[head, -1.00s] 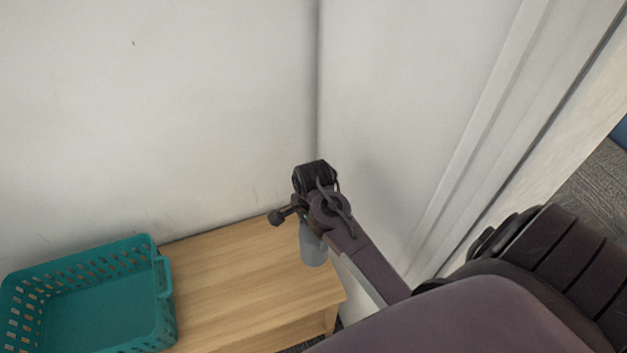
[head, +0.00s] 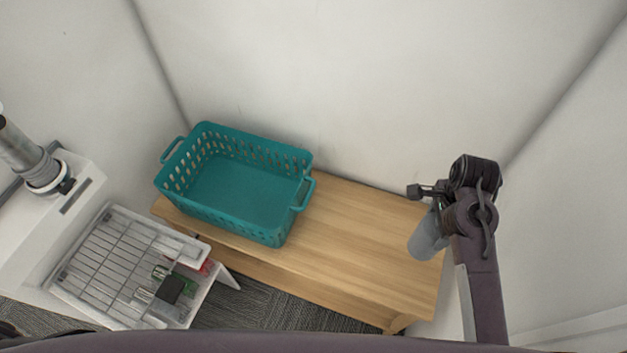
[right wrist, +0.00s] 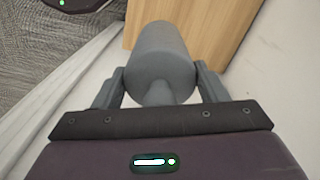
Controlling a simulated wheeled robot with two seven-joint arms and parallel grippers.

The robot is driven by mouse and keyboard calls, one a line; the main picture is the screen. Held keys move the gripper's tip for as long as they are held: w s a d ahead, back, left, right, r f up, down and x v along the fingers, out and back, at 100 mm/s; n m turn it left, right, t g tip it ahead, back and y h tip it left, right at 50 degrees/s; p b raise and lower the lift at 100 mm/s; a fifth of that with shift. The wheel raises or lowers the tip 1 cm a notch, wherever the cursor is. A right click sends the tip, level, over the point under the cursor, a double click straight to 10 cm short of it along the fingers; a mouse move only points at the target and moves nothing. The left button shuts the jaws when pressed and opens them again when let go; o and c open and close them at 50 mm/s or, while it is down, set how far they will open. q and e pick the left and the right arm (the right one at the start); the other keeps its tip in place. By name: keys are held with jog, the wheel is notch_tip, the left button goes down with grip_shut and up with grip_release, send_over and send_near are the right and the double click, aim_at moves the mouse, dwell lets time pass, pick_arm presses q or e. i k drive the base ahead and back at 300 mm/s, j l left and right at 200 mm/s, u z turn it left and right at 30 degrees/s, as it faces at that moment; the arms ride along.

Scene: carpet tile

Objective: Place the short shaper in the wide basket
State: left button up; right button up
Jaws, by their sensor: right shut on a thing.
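The short shaper (head: 427,238) is a grey, rounded cylinder. It hangs below my right gripper (head: 436,206) over the right end of the bench in the head view. In the right wrist view the shaper (right wrist: 160,55) sits between the two fingers of my right gripper (right wrist: 158,88), which are shut on it. The wide basket (head: 240,193) is teal with perforated walls and two end handles. It stands on the left part of the bench and looks empty. My right gripper is to the right of the basket, apart from it. My left gripper is not in view.
The wooden bench (head: 345,240) has bare room between the basket and my right gripper. White walls stand behind and to the right. At left, a white unit (head: 30,225) carries a grey cylindrical device, beside a wire-rack tray (head: 110,262) with small items.

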aim_at(244, 214)
jog(key=i+u, duration=0.1)
jog(key=u, duration=0.35)
jog(key=i+u, duration=0.1)
jog(key=u, duration=0.3)
jog(key=l+u, duration=0.1)
jog(key=u, duration=0.35)
jog(key=i+l+u, duration=0.1)
jog(key=u, duration=0.35)
